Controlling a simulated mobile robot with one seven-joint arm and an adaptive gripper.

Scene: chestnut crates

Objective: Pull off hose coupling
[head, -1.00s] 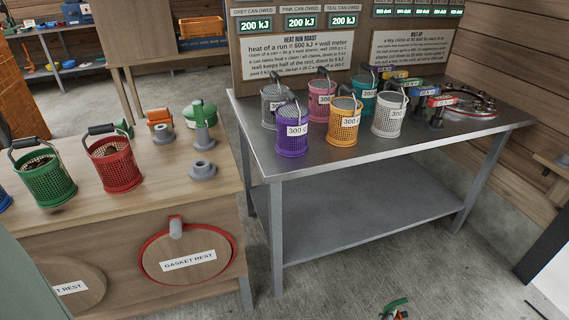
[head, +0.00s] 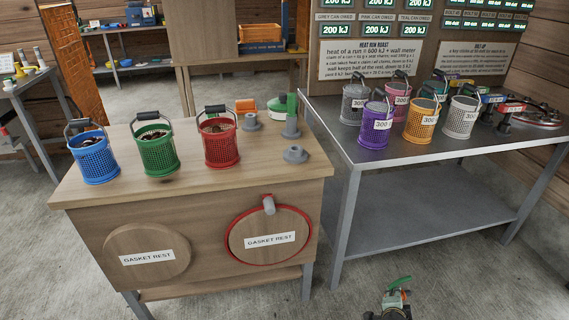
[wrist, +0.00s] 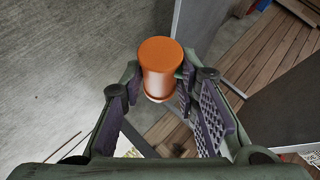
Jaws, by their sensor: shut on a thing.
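I cannot tell for sure whether this is the hose coupling. In the head view my gripper (head: 395,298) shows small at the bottom, above the floor and away from both benches; the cylinder is hard to make out there.
Blue (head: 94,160), green (head: 157,154) and red (head: 220,148) baskets stand on the wooden bench. Round gasket rests hang on its front; the right one (head: 270,221) has a red ring. A steel table (head: 345,155) with several cans stands right. Floor between is clear.

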